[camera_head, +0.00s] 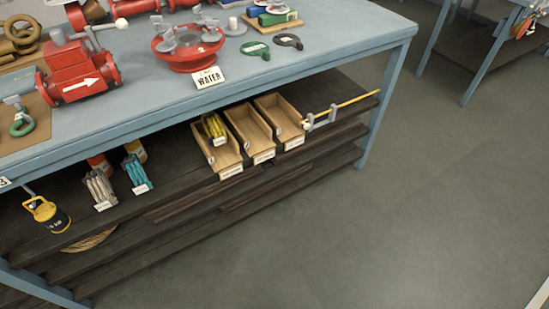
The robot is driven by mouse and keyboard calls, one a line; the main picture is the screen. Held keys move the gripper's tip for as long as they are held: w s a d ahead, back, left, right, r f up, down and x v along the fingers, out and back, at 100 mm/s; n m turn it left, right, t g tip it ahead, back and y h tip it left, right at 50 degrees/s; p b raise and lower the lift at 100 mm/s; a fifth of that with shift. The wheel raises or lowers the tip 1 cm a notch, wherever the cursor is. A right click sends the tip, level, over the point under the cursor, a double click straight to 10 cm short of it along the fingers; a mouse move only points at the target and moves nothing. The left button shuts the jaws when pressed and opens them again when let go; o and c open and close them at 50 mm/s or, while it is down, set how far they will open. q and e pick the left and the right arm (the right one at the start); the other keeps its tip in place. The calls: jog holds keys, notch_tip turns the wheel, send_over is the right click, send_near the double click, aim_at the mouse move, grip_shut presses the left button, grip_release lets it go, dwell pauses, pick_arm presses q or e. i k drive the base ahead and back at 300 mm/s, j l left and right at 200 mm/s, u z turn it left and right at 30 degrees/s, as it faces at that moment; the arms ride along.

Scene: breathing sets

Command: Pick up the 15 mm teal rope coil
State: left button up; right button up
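A teal rope coil (137,172) stands on the dark upper shelf under the workbench, left of the wooden bins, with a small white label at its foot. A beige rope coil (101,187) of similar shape stands to its left, also labelled. The label texts are too small to read, so the 15 mm size cannot be confirmed. Neither of my grippers is in view.
Three wooden bins (250,132) stand right of the coil. Canisters (135,149) stand behind it, and a yellow-black device (47,214) is at far left. The blue-grey benchtop (136,100) overhangs the shelf. The floor (400,210) in front is clear.

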aim_at(133, 166)
jog(key=u, duration=0.95)
jog(key=k+j, duration=0.05)
